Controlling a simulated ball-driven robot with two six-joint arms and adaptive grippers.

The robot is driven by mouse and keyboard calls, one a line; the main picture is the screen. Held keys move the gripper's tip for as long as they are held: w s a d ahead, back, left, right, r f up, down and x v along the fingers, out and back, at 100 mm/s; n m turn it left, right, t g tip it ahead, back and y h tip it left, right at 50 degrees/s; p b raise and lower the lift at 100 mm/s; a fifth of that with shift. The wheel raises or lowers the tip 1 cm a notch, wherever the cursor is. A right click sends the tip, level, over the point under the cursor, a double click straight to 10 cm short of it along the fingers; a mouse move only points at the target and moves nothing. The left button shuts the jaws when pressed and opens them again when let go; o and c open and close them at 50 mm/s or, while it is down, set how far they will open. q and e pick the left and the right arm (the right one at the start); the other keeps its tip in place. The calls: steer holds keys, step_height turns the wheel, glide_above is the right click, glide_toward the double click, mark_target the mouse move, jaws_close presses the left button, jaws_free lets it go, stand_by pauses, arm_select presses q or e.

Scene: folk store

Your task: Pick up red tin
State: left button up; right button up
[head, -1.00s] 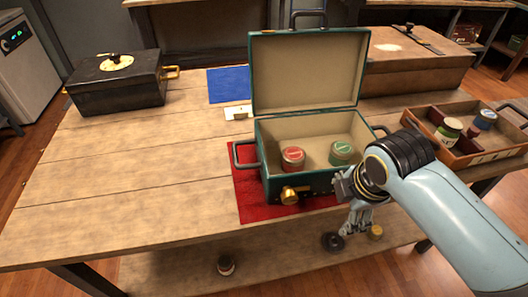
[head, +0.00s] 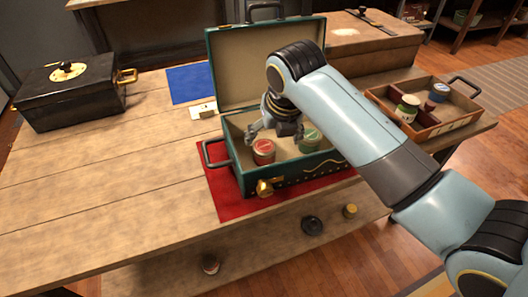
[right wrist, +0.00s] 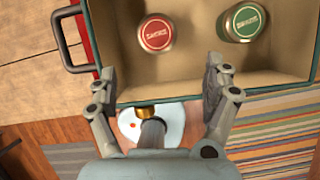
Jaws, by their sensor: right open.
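The red tin (head: 263,151) stands upright inside the open green case (head: 290,178), toward its left side. In the right wrist view the red tin (right wrist: 155,34) shows its round lid, ahead of my fingers. A green tin (head: 309,140) stands to its right in the same case; it also shows in the right wrist view (right wrist: 243,22). My right gripper (head: 273,134) is over the case, close to the red tin. In the right wrist view it (right wrist: 163,80) is open with nothing between its fingers. My left gripper is in neither view.
The case stands on a red mat (head: 230,203), lid raised at the back. An orange tray (head: 430,127) with jars lies to the right. A black box (head: 68,92) and a blue mat (head: 192,84) lie to the left.

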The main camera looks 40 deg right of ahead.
mark_target(265, 148)
steer(key=shift+n, duration=0.6)
steer(key=x, duration=0.5)
steer(key=w+x, duration=0.1)
steer(key=x, duration=0.5)
steer(key=shift+d+r+b, duration=0.1)
steer(key=shift+r+b, duration=0.05)
steer(key=shift+b, duration=0.2)
steer(key=c, duration=1.3)
